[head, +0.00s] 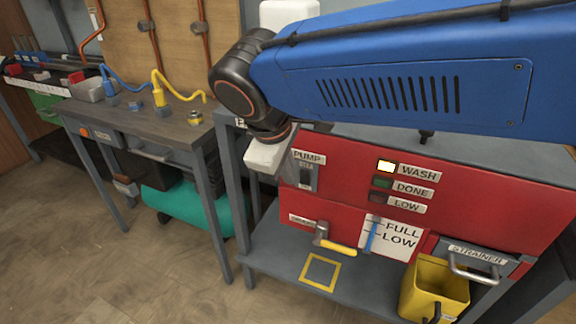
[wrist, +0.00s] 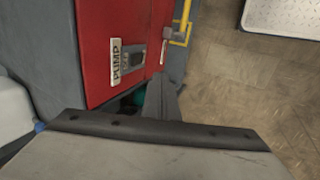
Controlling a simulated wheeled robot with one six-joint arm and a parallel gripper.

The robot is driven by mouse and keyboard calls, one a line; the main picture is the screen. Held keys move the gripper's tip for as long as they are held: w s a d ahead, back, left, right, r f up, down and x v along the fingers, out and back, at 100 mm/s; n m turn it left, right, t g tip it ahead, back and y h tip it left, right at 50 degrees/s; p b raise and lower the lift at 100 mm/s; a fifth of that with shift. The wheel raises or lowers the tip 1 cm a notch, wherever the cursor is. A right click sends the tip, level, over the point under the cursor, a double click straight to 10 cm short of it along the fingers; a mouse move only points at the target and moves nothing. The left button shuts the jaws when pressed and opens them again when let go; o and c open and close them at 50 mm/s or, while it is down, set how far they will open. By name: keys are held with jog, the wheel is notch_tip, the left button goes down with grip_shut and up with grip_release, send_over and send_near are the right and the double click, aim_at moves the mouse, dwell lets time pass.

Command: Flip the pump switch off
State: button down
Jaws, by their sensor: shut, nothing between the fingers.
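The pump switch (head: 305,177) sits on the left part of a red machine panel, under a white PUMP label (head: 308,157). In the wrist view the switch (wrist: 138,55) is a small grey plate beside the same label (wrist: 117,62). Its lever position is too small to tell. My gripper (wrist: 160,105) is shut and empty, its dark fingers pointing toward the panel's edge and apart from the switch. In the head view my arm hides most of the gripper, which hangs just left of the PUMP label.
The WASH lamp (head: 387,166) is lit; the DONE lamp (head: 382,183) and LOW lamp (head: 382,197) look dark. A yellow-handled valve (head: 337,246) and a yellow bin (head: 436,287) are below. A workbench (head: 150,125) stands left, with open floor before it.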

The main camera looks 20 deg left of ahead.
aim_at(303, 180)
jog(key=shift+w+d+f, duration=0.1)
jog(key=shift+w+f, duration=0.8)
jog(key=shift+w, duration=0.2)
jog(key=shift+w+d+f, duration=0.1)
jog(key=shift+w+f, duration=0.75)
jog(key=shift+w, duration=0.25)
jog(key=shift+w+d+f, duration=0.1)
jog(key=shift+w+f, duration=0.8)
jog(key=shift+w, duration=0.2)
jog(key=shift+w, duration=0.1)
jog(key=shift+w+r, duration=0.15)
jog(key=shift+w, duration=0.15)
jog(key=shift+s, duration=0.1)
jog(key=shift+r, duration=0.15)
jog(key=shift+r, duration=0.6)
jog(key=shift+s, duration=0.1)
